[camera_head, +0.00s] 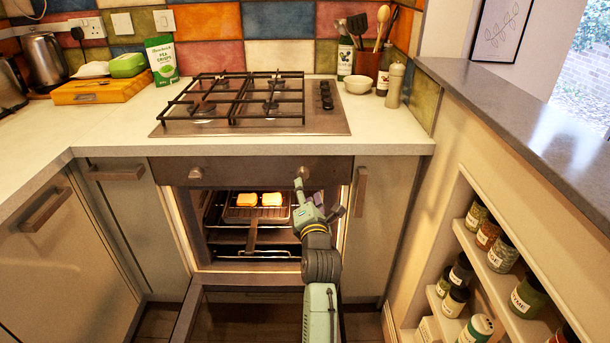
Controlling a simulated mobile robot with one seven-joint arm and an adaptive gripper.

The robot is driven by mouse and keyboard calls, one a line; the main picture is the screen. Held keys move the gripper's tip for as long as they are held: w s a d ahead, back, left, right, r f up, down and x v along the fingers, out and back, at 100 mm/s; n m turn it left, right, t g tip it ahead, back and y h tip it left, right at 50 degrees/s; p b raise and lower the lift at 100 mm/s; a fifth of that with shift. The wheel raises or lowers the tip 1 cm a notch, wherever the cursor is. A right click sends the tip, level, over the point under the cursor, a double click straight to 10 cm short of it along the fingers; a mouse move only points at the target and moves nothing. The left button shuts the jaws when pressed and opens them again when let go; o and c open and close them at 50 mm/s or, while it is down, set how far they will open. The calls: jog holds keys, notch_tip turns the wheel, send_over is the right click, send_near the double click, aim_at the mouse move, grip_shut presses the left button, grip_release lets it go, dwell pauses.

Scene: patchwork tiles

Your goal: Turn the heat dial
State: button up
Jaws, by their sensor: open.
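The oven's front panel carries two round knobs, a left knob (195,172) and a right knob (302,172); no marking shows which is the heat dial. My gripper (317,199) is open in front of the panel's right side. One finger points up close to the lower edge of the right knob; I cannot tell whether they touch. The other finger is to the right, apart from the knob. Nothing is seen between the fingers.
The oven door (255,315) hangs open below my arm. Inside, a rack (250,252) and a tray hold two pieces of bread (272,199). The gas hob (330,122) is above. A spice shelf (500,285) stands at the right.

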aim_at(304, 178)
jog(key=w, duration=0.2)
jog(key=w+p, duration=0.1)
jog(key=w, duration=0.3)
jog(key=shift+w+a+p, duration=0.35)
jog(key=shift+w, duration=0.05)
jog(key=shift+c, duration=0.6)
jog(key=c, duration=1)
jog(key=shift+c, duration=0.2)
